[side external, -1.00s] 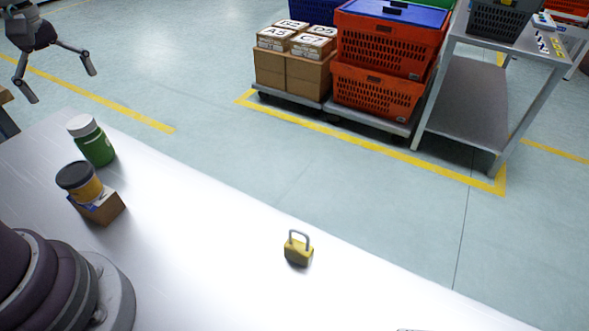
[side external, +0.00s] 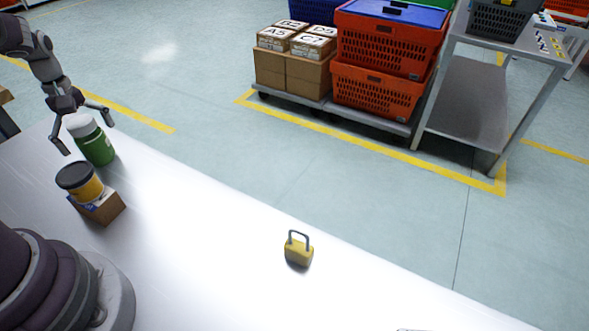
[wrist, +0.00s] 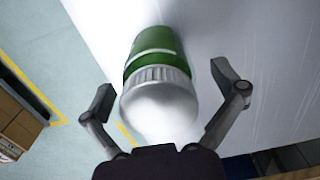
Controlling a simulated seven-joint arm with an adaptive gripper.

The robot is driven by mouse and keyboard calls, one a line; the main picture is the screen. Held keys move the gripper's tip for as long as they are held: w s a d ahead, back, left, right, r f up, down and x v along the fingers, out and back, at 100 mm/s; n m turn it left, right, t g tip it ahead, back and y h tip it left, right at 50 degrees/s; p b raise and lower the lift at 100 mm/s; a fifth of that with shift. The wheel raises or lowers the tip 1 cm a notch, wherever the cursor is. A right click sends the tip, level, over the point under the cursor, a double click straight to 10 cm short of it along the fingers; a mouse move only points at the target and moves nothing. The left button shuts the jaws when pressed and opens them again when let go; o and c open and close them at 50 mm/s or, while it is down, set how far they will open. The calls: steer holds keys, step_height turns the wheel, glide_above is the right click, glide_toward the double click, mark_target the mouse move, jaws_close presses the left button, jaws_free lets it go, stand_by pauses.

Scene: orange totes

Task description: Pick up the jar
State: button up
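A green jar (side external: 97,149) with a white lid stands upright near the table's far left edge in the side external view. A second jar (side external: 86,187), yellow with a dark lid, rests on a small cardboard box. My gripper (side external: 86,136) is open at the green jar, with its fingers spread to either side of the white lid. In the wrist view, the green jar (wrist: 155,50) lies between the two open fingers of my gripper (wrist: 163,80), with a gap on each side.
The small cardboard box (side external: 106,208) sits under the yellow jar, close to the green jar. A yellow padlock (side external: 298,251) stands on the white table (side external: 200,260). The table's middle is mostly clear.

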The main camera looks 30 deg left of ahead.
steer(key=c, duration=1.2)
